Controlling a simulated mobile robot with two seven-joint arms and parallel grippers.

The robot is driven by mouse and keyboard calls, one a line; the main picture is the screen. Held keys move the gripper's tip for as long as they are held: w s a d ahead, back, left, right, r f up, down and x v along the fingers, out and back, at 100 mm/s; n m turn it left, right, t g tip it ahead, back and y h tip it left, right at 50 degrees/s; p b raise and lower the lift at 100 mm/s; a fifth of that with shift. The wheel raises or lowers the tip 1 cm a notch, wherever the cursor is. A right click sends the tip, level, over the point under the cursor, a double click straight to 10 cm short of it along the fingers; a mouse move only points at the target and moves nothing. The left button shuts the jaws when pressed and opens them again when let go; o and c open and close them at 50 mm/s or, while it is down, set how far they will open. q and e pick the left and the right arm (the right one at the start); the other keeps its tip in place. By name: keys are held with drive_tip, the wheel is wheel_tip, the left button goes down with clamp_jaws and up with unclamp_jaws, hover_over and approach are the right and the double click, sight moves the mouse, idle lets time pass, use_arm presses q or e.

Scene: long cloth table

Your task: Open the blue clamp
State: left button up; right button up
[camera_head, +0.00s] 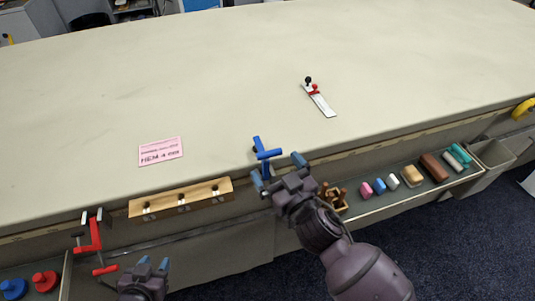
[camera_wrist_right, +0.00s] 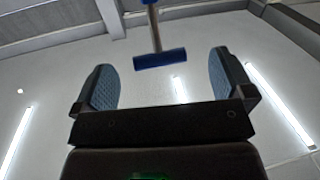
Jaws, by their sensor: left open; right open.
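The blue clamp (camera_head: 266,153) is on the front edge of the table, near the middle of the head view. Its lower part is partly hidden by my right gripper. My right gripper (camera_head: 278,174) is open just below and in front of it. In the right wrist view, the clamp's blue handle bar (camera_wrist_right: 160,59) hangs from a metal rod between and beyond the two open fingers of the right gripper (camera_wrist_right: 165,82), and neither finger appears to touch it. My left gripper (camera_head: 152,264) is open and empty at the bottom left, below the table edge.
A red clamp (camera_head: 93,238) hangs on the edge at left, next to a wooden block with hooks (camera_head: 181,199). An open tray (camera_head: 400,197) with several small items lies right of my right arm. A pink note (camera_head: 160,151) and a toggle clamp (camera_head: 320,100) lie on the table (camera_head: 220,90).

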sight(267, 156)
use_arm(q)
drive_tip(key=shift+w+r, duration=0.15)
drive_tip(key=shift+w, duration=0.25)
use_arm(e)
drive_tip(key=shift+x, duration=2.45)
